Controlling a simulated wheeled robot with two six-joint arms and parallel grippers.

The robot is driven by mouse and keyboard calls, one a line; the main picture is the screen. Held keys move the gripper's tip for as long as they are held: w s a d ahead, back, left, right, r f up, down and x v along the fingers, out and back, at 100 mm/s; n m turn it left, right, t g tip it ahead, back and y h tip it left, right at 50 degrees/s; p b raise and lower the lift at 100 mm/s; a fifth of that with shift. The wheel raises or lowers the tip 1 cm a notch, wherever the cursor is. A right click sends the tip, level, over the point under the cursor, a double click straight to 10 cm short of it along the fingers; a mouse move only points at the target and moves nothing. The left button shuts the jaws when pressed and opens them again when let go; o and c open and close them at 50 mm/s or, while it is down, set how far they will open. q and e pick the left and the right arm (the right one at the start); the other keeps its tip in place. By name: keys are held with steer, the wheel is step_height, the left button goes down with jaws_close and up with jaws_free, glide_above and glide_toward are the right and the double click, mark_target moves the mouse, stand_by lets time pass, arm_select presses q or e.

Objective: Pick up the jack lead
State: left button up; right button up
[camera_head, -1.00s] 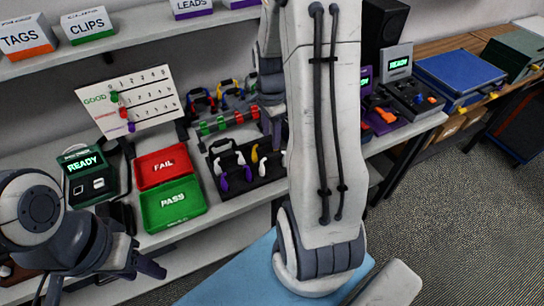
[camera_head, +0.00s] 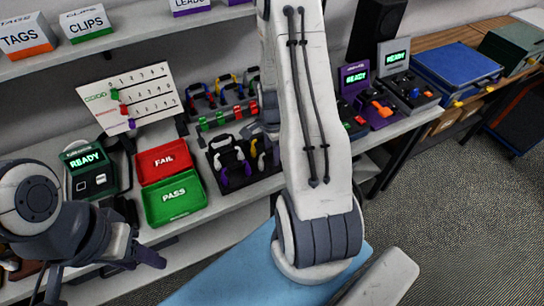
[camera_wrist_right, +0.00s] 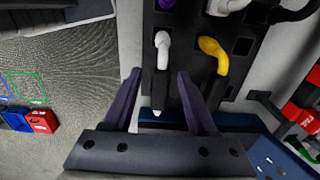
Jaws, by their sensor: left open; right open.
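A black lead rack (camera_head: 216,176) on the bench holds leads with white, purple and yellow plugs. I cannot tell which one is the jack lead. In the right wrist view, a white plug (camera_wrist_right: 162,46) stands in a slot of the rack, just ahead of and between the fingertips of my right gripper (camera_wrist_right: 158,76), which is open and apparently empty. A yellow plug (camera_wrist_right: 212,50) is to its right. In the head view my right arm hides part of the rack and most of that gripper. My left gripper (camera_head: 150,256) is open and away from the rack, at lower left.
A red FAIL tray (camera_head: 163,159) and a green PASS tray (camera_head: 174,198) lie left of the rack. A green tester (camera_head: 88,170) reads READY. Behind the rack is a stand with coloured leads (camera_head: 222,104). A purple tester (camera_head: 354,78) and a blue case (camera_head: 457,70) are at right.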

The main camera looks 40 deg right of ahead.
jaws_close()
steer(key=shift+r, duration=0.15)
steer(key=shift+r+b, duration=0.3)
steer(key=shift+r, duration=0.3)
step_height(320, 180, up, 2)
steer(key=shift+r+b, duration=0.2)
steer(key=shift+b, duration=0.15)
steer(key=s+d+r, duration=0.2)
steer(key=d+r, duration=0.8)
steer(key=d, duration=0.1)
steer(key=shift+d, duration=0.25)
